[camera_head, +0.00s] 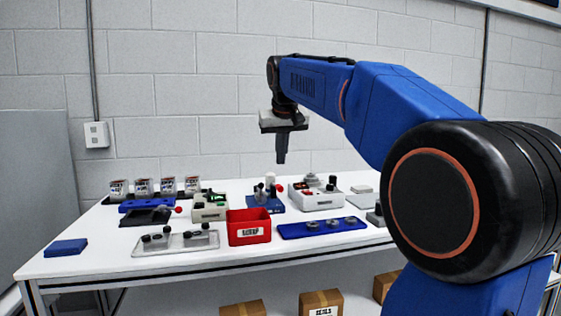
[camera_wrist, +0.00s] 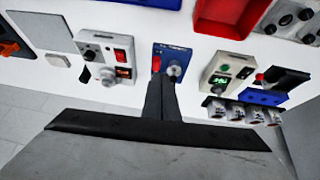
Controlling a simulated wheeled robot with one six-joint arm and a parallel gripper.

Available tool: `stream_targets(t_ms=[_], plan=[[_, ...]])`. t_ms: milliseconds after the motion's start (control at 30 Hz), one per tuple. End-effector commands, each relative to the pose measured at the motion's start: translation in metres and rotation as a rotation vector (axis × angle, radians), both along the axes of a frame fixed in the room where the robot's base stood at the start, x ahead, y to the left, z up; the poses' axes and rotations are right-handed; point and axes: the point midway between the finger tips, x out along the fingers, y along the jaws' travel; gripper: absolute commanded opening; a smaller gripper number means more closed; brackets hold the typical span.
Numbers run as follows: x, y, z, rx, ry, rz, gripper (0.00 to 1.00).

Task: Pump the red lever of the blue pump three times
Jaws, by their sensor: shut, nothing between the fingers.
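The blue pump (camera_head: 265,205) stands on the white table behind the red bin, with small upright parts on its blue base. It also shows in the wrist view (camera_wrist: 182,52), with a round grey part beside the red lever (camera_wrist: 155,64). My gripper (camera_head: 281,160) points down above the pump, with its fingers shut and empty. In the wrist view its fingers (camera_wrist: 162,80) overlap the near part of the pump and the lower end of the lever. In the head view the fingertips are clear of the pump.
A red bin (camera_head: 248,238) stands in front of the pump, and a blue tray with round parts (camera_head: 322,233) is right of it. A beige box with a green display (camera_head: 209,213) and a light box with knobs (camera_head: 318,200) flank the pump.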

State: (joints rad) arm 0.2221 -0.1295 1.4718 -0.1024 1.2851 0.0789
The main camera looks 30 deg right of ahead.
Motion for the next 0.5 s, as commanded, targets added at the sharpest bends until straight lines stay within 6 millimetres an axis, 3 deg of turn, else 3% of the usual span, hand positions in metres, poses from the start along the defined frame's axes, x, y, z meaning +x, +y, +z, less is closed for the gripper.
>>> stream_targets(t_ms=[500], plan=[[0.043,-0.009,0.042,0.047,0.168,-0.002,0.00]])
